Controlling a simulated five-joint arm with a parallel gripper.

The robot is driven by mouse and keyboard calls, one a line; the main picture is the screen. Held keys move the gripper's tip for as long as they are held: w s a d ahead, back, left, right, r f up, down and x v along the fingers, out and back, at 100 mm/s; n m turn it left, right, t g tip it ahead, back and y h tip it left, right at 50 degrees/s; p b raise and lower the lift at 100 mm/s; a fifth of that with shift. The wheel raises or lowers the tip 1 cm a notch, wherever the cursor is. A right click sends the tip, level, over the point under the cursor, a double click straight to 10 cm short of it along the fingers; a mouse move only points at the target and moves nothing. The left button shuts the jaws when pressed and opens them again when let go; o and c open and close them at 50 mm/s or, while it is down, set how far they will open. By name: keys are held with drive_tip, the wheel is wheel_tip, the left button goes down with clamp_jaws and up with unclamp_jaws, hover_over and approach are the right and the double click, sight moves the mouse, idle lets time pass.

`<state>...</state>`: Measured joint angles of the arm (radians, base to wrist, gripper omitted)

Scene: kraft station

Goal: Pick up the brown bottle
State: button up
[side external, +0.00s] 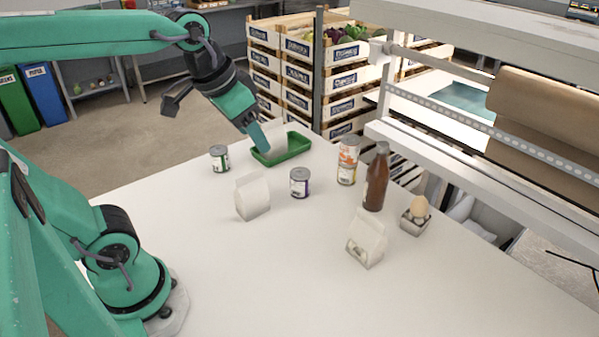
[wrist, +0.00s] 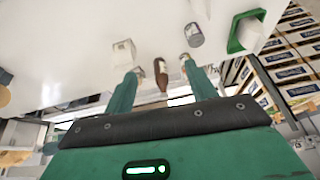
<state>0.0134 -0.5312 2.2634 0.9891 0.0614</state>
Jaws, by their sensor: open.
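The brown bottle (side external: 376,182) stands upright on the white table, towards the right in the side external view. In the wrist view the bottle (wrist: 161,76) appears between my two fingers, but beyond them. My gripper (side external: 259,138) is above the table near the green tray, well to the left of the bottle in the side external view. In the wrist view my gripper (wrist: 162,71) has its fingers spread, with nothing held between them.
Stacked cans (side external: 347,160) stand just left of the bottle, and an egg in a holder (side external: 415,219) stands to its right. A white carton (side external: 367,240) is in front. Another carton (side external: 252,197), a can (side external: 299,183) and the green tray (side external: 292,147) stand further left. The table's front is clear.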

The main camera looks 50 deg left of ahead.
drive_tip(key=w+r+m+g, duration=0.1)
drive_tip(key=w+r, duration=0.2)
drive_tip(key=w, duration=0.6)
drive_tip(key=m+g, duration=0.4)
hover_over(383, 144)
drive_tip(key=f, duration=0.8)
drive_tip(key=shift+a+f, duration=0.2)
drive_tip(key=shift+f, duration=0.2)
drive_tip(key=shift+w+f, duration=0.25)
drive_tip(key=shift+f, duration=0.05)
drive_tip(key=shift+s+d+f, duration=0.1)
drive_tip(key=shift+s+f, duration=0.05)
drive_tip(key=shift+f, duration=1.8)
drive_tip(key=shift+s+d+f, duration=0.1)
drive_tip(key=shift+f, duration=1.85)
